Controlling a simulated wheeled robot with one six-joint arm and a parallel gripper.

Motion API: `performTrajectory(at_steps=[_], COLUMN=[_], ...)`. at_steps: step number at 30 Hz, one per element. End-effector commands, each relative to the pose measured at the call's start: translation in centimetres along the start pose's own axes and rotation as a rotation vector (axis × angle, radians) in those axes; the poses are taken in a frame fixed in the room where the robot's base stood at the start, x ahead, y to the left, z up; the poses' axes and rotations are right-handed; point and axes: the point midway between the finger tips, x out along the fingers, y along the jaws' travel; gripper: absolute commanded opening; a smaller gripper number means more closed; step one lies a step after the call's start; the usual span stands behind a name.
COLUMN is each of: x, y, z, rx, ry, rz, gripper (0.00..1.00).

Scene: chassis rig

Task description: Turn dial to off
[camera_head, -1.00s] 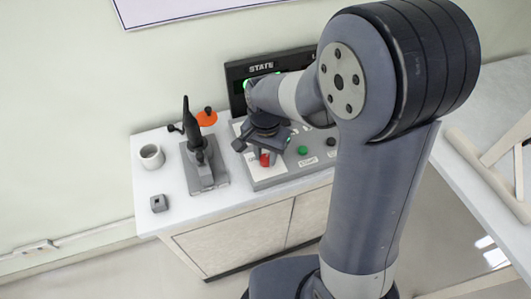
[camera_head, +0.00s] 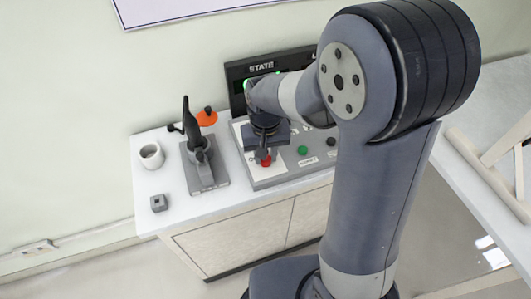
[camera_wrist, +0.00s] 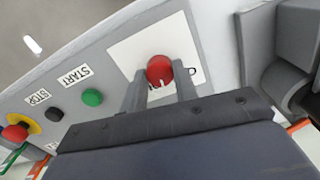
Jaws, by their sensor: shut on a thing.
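The red dial (camera_wrist: 159,69) sits on a white plate (camera_wrist: 122,53) on the grey control panel (camera_head: 285,172). In the wrist view a small white mark shows on the dial's lower edge, and the lettering on the plate is partly hidden by my fingers. My gripper (camera_wrist: 160,78) is shut on the dial, one finger on each side. In the head view the dial (camera_head: 266,161) shows just below my gripper (camera_head: 264,152), which hides part of the plate.
A green START button (camera_wrist: 92,97), a dark STOP button (camera_wrist: 54,114) and a red button on yellow (camera_wrist: 15,132) line the panel. In the head view a joystick (camera_head: 201,155), a white mug (camera_head: 151,155) and a small grey block (camera_head: 158,203) stand to the left. A STATE display (camera_head: 262,68) rises behind.

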Motion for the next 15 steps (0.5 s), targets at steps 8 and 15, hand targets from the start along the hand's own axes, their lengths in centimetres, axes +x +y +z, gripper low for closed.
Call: performTrajectory(at_steps=[8, 15], x=[-0.05, -0.05], y=[-0.01, -0.01], z=[-0.02, -0.03], rx=[-0.261, -0.487], ry=[0.001, 0.001], rz=[0.0, 0.0], gripper=[0.06, 0.06])
